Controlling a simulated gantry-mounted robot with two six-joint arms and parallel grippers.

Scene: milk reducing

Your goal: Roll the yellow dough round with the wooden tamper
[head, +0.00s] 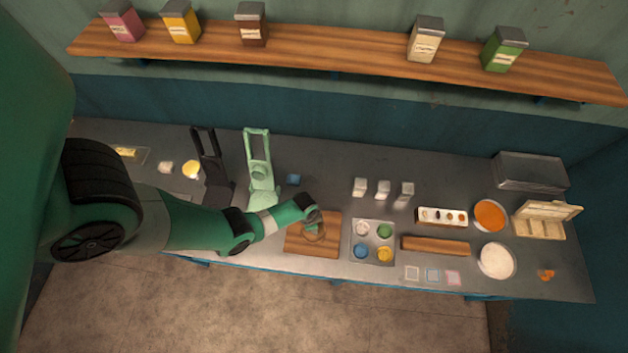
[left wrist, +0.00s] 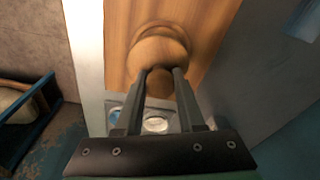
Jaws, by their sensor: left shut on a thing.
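My left gripper (head: 312,215) is over the wooden board (head: 298,246) in the head view. In the left wrist view, its two fingers (left wrist: 160,78) are shut on the knob of the round wooden tamper (left wrist: 158,48). The tamper's wide base is over the board (left wrist: 205,22); I cannot tell whether it touches it. The tamper (head: 315,234) is partly hidden by the gripper in the head view. A yellow round lump (head: 384,254) sits in the front right compartment of the metal tray (head: 373,242). No dough shows on the board; anything under the tamper is hidden. My right gripper is not in view.
The tray, just right of the board, also holds white, green and blue lumps. Further right are a wooden bar (head: 435,246), an orange bowl (head: 490,215) and a white bowl (head: 496,260). A pale green press (head: 260,170) stands behind my left forearm.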

